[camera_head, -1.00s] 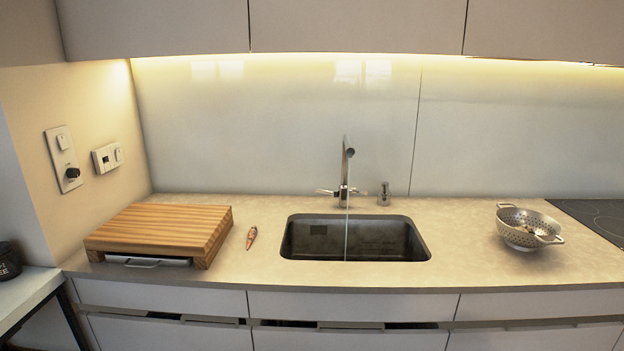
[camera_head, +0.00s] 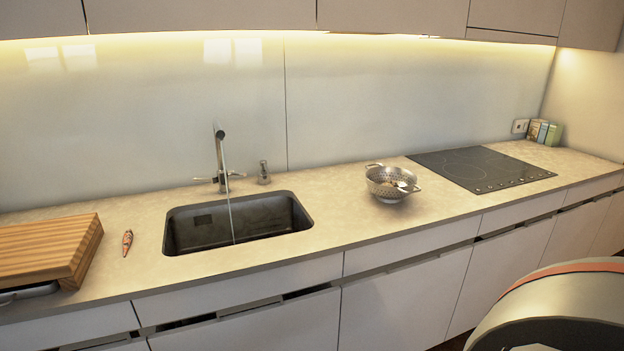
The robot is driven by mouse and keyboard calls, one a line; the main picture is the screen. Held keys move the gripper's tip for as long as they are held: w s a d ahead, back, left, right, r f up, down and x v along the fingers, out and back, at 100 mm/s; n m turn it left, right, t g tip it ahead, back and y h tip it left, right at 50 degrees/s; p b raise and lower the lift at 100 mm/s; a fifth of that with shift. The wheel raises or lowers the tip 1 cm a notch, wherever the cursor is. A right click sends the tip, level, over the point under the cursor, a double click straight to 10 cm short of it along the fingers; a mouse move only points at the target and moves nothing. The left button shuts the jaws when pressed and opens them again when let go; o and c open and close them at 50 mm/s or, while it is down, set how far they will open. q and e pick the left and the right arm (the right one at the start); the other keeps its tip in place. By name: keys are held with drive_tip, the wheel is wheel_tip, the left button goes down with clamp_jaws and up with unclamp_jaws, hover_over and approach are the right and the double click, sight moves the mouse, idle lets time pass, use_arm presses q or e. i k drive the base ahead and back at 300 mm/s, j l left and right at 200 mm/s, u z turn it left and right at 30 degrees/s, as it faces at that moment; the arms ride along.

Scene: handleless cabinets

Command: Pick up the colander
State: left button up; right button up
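The colander (camera_head: 388,184) is a metal bowl with holes, two side handles and a small foot. It stands upright on the beige counter, between the sink and the black cooktop. Something small and brownish lies inside it; I cannot tell what. Neither of my grippers shows in the head view. A large rounded dark and grey shape with an orange band fills the lower right corner, probably a part of my own arm.
The sink (camera_head: 176,238) has a tap (camera_head: 221,160) with water running. A soap dispenser (camera_head: 264,173) stands behind it. A wooden board (camera_head: 45,245) and a small reddish object (camera_head: 127,242) lie at left. The cooktop (camera_head: 478,168) is right of the colander. Counter in front of the colander is clear.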

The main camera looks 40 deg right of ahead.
sight(407, 181)
drive_tip(key=z, duration=0.95)
drive_tip(key=i+l+z, duration=0.15)
drive_tip(key=l+z, duration=0.25)
drive_tip(key=i+l+z, duration=0.35)
drive_tip(key=k+j, duration=0.1)
